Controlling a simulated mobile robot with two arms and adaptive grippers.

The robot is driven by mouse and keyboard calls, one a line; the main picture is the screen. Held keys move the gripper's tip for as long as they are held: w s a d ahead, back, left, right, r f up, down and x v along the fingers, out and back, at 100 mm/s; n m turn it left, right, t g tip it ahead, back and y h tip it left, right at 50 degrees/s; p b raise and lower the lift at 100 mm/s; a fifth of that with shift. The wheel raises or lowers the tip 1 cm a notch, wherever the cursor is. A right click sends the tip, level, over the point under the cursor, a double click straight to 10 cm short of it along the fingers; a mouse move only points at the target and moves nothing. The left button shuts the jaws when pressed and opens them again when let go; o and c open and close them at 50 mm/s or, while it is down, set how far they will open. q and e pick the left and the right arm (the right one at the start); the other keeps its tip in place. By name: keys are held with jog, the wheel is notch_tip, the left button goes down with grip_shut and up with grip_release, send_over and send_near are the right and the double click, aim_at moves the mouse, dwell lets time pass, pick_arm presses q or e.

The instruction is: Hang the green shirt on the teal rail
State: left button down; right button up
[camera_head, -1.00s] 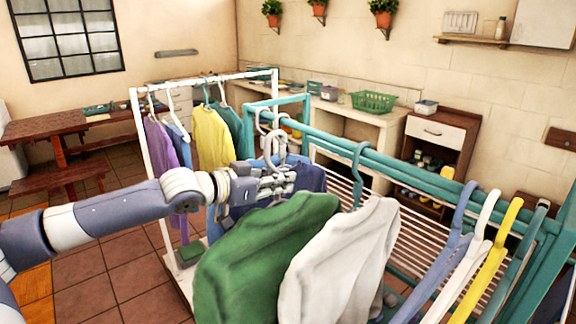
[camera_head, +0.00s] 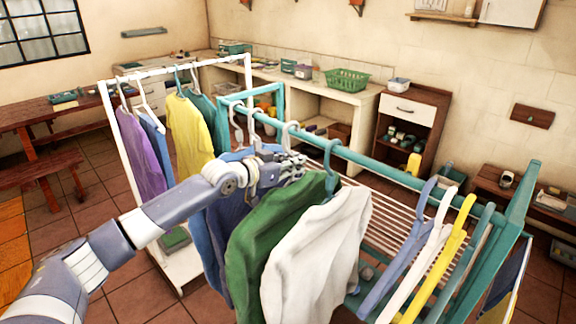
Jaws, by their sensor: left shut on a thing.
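The green shirt (camera_head: 265,225) hangs upright beside the white shirt (camera_head: 315,255), below the teal rail (camera_head: 385,165). My left gripper (camera_head: 287,168) is shut on the upper part of the green shirt's hanger, just under the rail. A white hook (camera_head: 290,133) rises above the gripper and overlaps the rail; I cannot tell whether it bears on it. A teal hanger hook (camera_head: 331,160) on the rail stands above the white shirt. The gripper hides the hanger's neck. My right gripper is not in view.
Lilac, white and yellow empty hangers (camera_head: 455,245) hang at the right of the rail. Dark blue clothes hang behind my left arm. A white rack (camera_head: 130,165) with purple and yellow shirts stands at the left. A slatted drying shelf (camera_head: 385,215) lies below the rail.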

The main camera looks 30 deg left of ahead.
aim_at(305, 172)
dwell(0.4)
pick_arm(q)
jog(key=shift+r+b+x, duration=0.25)
jog(key=shift+b+x, duration=0.05)
jog(key=shift+x, duration=0.8)
jog(key=shift+r+b+x, duration=0.25)
jog(key=shift+x, duration=0.8)
jog(key=shift+w, duration=0.15)
jog(key=shift+f, duration=0.1)
jog(key=shift+f+b, duration=0.95)
jog(key=shift+f, duration=0.2)
